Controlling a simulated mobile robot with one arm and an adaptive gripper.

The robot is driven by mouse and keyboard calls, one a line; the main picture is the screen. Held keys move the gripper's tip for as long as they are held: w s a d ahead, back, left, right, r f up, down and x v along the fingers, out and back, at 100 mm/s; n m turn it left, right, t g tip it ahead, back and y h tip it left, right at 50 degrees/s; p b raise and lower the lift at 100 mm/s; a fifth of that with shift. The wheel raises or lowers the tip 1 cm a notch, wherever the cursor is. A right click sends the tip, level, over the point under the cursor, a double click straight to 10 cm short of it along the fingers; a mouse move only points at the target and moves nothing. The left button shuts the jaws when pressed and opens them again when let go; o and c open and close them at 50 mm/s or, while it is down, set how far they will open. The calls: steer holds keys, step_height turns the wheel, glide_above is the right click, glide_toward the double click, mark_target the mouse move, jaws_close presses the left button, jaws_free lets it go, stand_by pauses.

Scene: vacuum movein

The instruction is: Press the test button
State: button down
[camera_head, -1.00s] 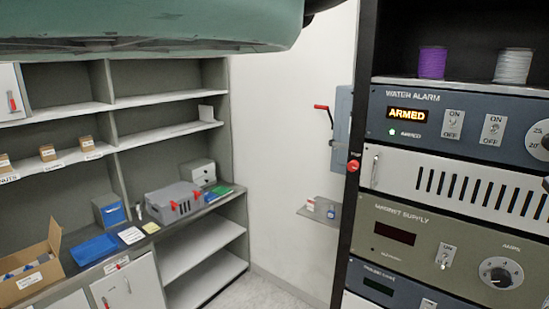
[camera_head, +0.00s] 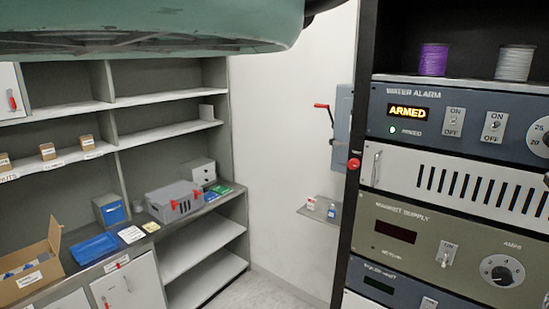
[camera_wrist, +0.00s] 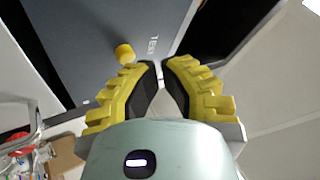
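A yellow round button (camera_wrist: 125,53) stands out from a dark grey panel (camera_wrist: 95,30) in the wrist view. White lettering that looks like TEST, partly cut off by a finger, is beside it. My gripper (camera_wrist: 160,66) has yellow ribbed fingers with dark pads. Its tips are drawn nearly together, with a thin gap and nothing seen between them. The button is just left of the left fingertip in the picture; I cannot tell the distance, and no contact shows. I cannot make out this yellow button or my fingers in the head view.
The rack's water alarm panel (camera_head: 455,98) reads ARMED with a green light. Below is a magnet supply panel (camera_head: 412,214). A small red knob (camera_head: 355,164) is on the rack's edge. Shelves (camera_head: 165,134) and a grey toolbox (camera_head: 174,200) stand left. Floor shows between.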

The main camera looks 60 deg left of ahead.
steer(key=shift+w, duration=0.25)
steer(key=shift+w+b, duration=0.2)
steer(key=shift+b, duration=0.15)
stand_by(0.3)
steer(key=shift+s, duration=0.1)
steer(key=shift+s+d+b, duration=0.1)
steer(key=shift+s+b, duration=0.35)
steer(key=shift+s, duration=0.1)
steer(key=s+d+b, duration=0.2)
steer(key=s, duration=0.3)
steer(key=shift+s+b, duration=0.35)
steer(key=shift+b, duration=0.05)
stand_by(0.6)
